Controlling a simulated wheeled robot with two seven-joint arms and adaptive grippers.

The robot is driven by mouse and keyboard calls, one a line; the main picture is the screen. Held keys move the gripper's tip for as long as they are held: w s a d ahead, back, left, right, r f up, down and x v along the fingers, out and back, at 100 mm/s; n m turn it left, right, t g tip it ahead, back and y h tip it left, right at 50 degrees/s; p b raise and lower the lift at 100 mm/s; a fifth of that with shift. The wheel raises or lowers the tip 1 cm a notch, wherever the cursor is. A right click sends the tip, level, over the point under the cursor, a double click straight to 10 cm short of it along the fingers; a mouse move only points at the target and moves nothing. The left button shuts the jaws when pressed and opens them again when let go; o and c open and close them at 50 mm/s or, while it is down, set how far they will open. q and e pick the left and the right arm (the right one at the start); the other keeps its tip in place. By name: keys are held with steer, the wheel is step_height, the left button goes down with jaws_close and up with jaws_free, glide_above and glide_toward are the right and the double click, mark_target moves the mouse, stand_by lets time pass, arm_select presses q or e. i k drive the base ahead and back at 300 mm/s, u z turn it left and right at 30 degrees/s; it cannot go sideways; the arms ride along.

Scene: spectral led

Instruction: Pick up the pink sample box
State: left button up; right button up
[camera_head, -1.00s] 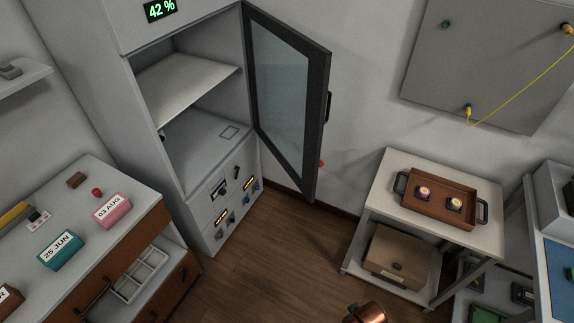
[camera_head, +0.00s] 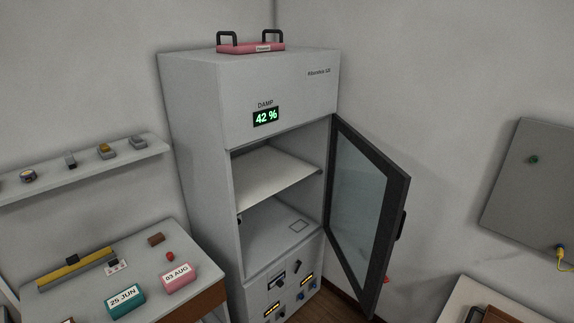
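A flat pink box (camera_head: 250,47) with two dark upright handles and a small white label lies on top of the tall grey cabinet (camera_head: 200,130). The label's text is too small to read with certainty. A smaller pink block (camera_head: 177,277) marked "03 AUG" sits on the bench at the lower left. Neither of my grippers is in the head view.
The cabinet's glass door (camera_head: 362,215) stands open to the right; its shelves look empty. A teal block (camera_head: 125,300) marked "25 JUN" is on the bench (camera_head: 205,265). A wall shelf (camera_head: 90,172) holds several small items. A grey wall panel (camera_head: 530,200) hangs right.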

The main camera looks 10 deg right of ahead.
mark_target(174, 280)
steer(key=k, duration=1)
steer(key=z, duration=0.85)
steer(key=i, duration=0.85)
steer(key=u, duration=0.65)
steer(key=i, duration=0.6)
steer(key=u, duration=0.4)
